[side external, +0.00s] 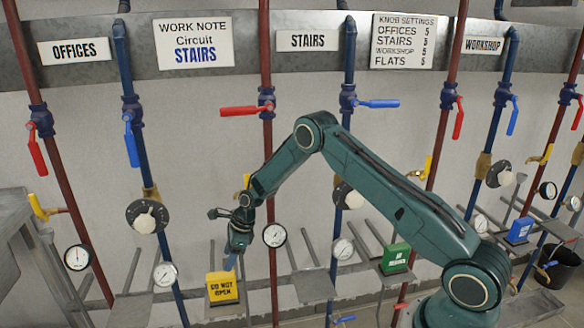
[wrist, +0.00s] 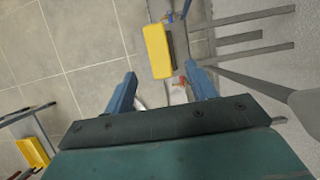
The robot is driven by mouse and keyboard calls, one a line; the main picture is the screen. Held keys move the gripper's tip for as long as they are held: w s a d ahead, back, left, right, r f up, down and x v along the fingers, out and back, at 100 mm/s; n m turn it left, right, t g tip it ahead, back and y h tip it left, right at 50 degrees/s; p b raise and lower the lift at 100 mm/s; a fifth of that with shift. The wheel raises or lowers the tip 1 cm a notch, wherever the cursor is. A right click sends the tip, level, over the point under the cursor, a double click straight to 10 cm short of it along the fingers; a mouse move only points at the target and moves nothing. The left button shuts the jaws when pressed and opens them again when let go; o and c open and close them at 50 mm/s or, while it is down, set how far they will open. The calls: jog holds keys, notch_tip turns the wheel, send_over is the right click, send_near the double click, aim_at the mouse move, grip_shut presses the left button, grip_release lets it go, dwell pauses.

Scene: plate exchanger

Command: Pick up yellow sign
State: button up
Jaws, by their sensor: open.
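The yellow sign (side external: 222,287), a small block with the words "DO NOT OPEN", stands on a grey shelf at the lower left of the side view. In the wrist view the yellow sign (wrist: 158,51) shows from above, beyond and roughly between the tips of my fingers. My gripper (side external: 233,262) points down just above the sign. In the wrist view my gripper (wrist: 160,82) has its two blue fingers spread apart with nothing held between them. Whether a finger touches the sign cannot be told.
A green sign (side external: 395,257) and a blue sign (side external: 519,230) stand on shelves to the right. A gauge (side external: 274,235) and red pipe are close right of my gripper. A dark knob (side external: 147,215) is to its left. Another yellow object (wrist: 33,152) lies at lower left in the wrist view.

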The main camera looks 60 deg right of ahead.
aim_at(222, 275)
jog(key=shift+x, duration=2.1)
jog(key=shift+x, duration=2.6)
jog(key=shift+s, duration=0.1)
jog(key=c, duration=1.2)
jog(key=shift+o, duration=0.2)
jog(key=shift+r, duration=0.1)
notch_tip(222, 275, up, 20)
